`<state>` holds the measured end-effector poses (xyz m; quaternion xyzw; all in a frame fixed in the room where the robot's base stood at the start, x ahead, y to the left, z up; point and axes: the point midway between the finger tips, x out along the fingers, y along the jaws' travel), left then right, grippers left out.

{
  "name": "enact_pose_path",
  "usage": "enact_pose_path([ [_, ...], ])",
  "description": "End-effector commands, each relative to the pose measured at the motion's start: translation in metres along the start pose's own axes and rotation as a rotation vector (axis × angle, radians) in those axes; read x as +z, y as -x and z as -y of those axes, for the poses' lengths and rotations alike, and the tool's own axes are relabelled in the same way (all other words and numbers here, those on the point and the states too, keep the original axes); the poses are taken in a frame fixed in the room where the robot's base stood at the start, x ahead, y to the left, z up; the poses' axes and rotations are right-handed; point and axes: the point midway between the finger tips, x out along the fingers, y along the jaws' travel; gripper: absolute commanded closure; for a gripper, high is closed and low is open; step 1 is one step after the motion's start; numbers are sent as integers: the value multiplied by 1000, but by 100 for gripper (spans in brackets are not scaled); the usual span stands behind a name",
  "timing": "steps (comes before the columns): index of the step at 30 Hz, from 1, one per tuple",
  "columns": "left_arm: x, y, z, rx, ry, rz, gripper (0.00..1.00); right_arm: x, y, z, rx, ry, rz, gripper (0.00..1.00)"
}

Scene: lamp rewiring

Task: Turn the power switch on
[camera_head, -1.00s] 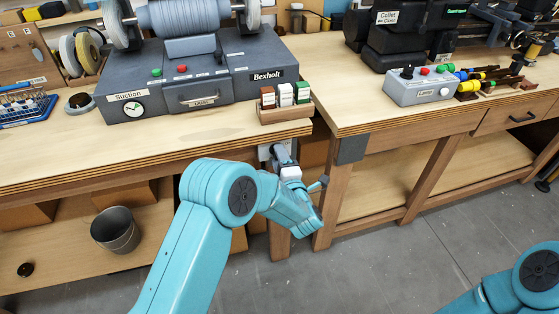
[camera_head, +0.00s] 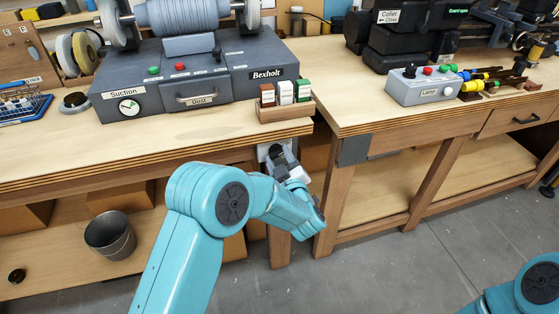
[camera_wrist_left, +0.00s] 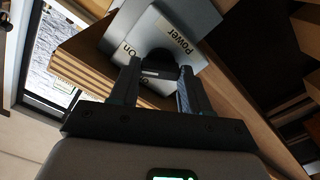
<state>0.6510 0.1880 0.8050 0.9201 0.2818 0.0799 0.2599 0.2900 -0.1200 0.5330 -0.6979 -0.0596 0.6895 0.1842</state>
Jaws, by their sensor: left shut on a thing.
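The power switch is a grey box with pale labels reading "Power" and "On" (camera_wrist_left: 187,18) in the left wrist view, fixed at the wooden bench edge. A dark rounded knob (camera_wrist_left: 160,56) stands out from its face. My left gripper (camera_wrist_left: 158,76) is shut on this knob, one finger on each side, and the fingers cover part of it. In the head view my left gripper (camera_head: 277,156) is at the bench leg below the small bottle rack, and it hides most of the switch. My right gripper is out of the head view.
A wooden rack of small bottles (camera_head: 285,108) sits on the bench corner just above my left gripper. The second bench (camera_head: 375,119) stands close on the right, with a narrow gap between. A metal bucket (camera_head: 110,234) is on the lower shelf.

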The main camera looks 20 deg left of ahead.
Motion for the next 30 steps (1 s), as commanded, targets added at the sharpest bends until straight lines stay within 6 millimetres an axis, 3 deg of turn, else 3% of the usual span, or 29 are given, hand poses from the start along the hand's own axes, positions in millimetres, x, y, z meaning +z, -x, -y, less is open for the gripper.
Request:
enact_pose_path([
  [15,1,0,0,0,-419,3,84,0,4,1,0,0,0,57],
  [30,1,0,0,0,-565,3,84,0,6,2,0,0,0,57],
])
